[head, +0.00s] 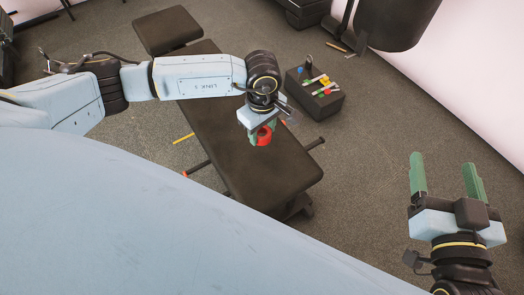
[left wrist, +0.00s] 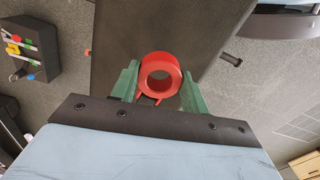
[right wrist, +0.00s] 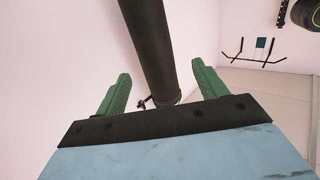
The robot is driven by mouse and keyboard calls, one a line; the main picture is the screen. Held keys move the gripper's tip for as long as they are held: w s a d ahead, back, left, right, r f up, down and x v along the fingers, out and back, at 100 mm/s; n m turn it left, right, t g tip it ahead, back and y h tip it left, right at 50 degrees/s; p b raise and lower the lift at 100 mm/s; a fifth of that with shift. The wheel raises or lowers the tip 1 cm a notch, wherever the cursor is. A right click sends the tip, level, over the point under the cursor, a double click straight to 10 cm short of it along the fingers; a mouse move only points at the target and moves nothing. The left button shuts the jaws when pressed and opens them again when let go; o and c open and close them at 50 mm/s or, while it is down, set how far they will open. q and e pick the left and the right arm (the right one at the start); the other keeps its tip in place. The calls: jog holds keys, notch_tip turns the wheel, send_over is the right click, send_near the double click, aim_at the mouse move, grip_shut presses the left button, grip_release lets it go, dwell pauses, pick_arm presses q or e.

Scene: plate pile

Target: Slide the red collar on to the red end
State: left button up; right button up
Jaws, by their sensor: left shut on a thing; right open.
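The red collar (head: 265,136) is a thick ring held in the fingers of my left gripper (head: 262,137), above the dark bench. In the left wrist view the collar (left wrist: 160,76) sits between both green fingers (left wrist: 160,88), its hole facing the camera. A dark bar (head: 197,167) sticks out at the bench's left side and has a small red end (head: 185,174), apart from the collar. Another dark bar end (head: 316,143) sticks out at the right side; the bench hides what lies between. My right gripper (head: 445,178) is open and empty at the right.
The dark bench (head: 235,135) fills the middle. A dark box (head: 320,108) with coloured pieces stands behind it to the right. A yellow stick (head: 183,138) lies left of the bench. Grey floor is open between the bench and my right gripper.

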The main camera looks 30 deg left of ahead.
pick_arm(q)
jog(key=b, duration=0.2)
send_over(262, 157)
notch_tip(262, 157, down, 5)
jog(key=shift+w+r, duration=0.15)
jog(key=shift+f, duration=0.45)
notch_tip(262, 157, down, 3)
jog(key=shift+r+b, duration=0.1)
jog(key=shift+b, duration=0.75)
jog(key=shift+f, duration=0.4)
pick_arm(e)
jog(key=s+r+t+y, duration=0.2)
jog(key=s+r+t, duration=0.1)
jog(key=r+t, duration=0.5)
jog(key=shift+s+a+r+y, duration=0.15)
jog(key=shift+a+r+y, duration=0.15)
jog(key=shift+r, duration=0.55)
pick_arm(q)
jog(key=shift+f, duration=0.2)
jog(key=o, duration=1.1)
pick_arm(e)
jog(key=shift+s+d+r+t, duration=0.1)
jog(key=shift+s+t, duration=0.1)
jog(key=shift+t, duration=0.1)
